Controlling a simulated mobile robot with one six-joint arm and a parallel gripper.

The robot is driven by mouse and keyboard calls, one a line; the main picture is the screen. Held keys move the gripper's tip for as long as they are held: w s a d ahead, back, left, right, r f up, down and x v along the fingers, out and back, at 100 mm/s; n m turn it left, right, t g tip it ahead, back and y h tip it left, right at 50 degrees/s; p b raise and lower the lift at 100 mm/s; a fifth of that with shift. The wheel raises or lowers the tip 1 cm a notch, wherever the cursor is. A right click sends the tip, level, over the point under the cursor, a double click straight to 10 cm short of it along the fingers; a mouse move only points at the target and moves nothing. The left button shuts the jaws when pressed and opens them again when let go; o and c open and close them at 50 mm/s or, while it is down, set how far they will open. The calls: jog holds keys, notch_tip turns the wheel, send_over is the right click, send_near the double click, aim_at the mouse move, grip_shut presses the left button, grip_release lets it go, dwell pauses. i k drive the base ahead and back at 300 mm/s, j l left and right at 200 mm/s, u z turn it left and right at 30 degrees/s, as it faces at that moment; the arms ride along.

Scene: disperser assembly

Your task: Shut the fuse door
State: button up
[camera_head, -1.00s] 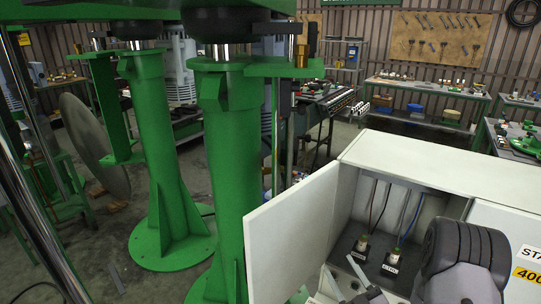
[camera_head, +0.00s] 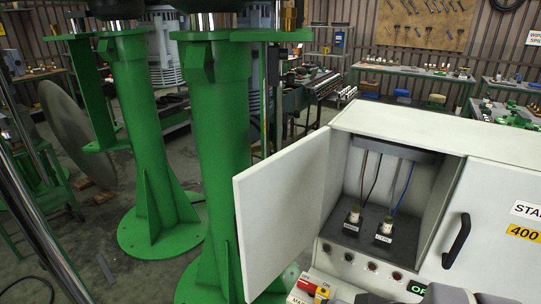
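The fuse door (camera_head: 283,215) is a flat white panel at the left of the white cabinet (camera_head: 410,128). It stands wide open, swung out to the left from the left edge of the fuse compartment (camera_head: 428,190). Inside, two labelled fuses, one at left (camera_head: 354,214) and one at right (camera_head: 386,228), sit on a dark base with wires running up from them. My gripper's fingers do not show. Only grey and dark pieces, apparently of my arm, show at the bottom edge, below the cabinet front.
A closed cabinet panel with a black handle (camera_head: 457,241) is right of the compartment. A row of small buttons or lamps (camera_head: 372,266) runs below it. A green column (camera_head: 222,150) stands behind and left of the door. Workbenches (camera_head: 420,75) line the back.

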aim_at(278, 201)
jog(key=k+j+z, duration=0.3)
jog(key=j, duration=0.45)
jog(key=k+j+z, duration=0.35)
jog(key=j, duration=0.35)
jog(key=k+j+z, duration=0.3)
jog(key=j, duration=0.3)
jog(key=k+j+z, duration=0.35)
jog(key=j, duration=0.2)
jog(key=j+z, duration=0.1)
jog(key=j, duration=0.3)
jog(key=k+j+z, duration=0.1)
jog(key=j, duration=0.25)
jog(key=k+j+z, duration=0.1)
jog(key=j, duration=0.3)
jog(key=i+j, duration=0.15)
jog(key=j, duration=0.2)
jog(key=i+j+z, duration=0.1)
jog(key=j, duration=0.25)
jog(key=i+j, duration=0.2)
jog(key=j, duration=0.2)
jog(key=i+j, duration=0.15)
jog(key=j, duration=0.2)
jog(key=z, duration=0.05)
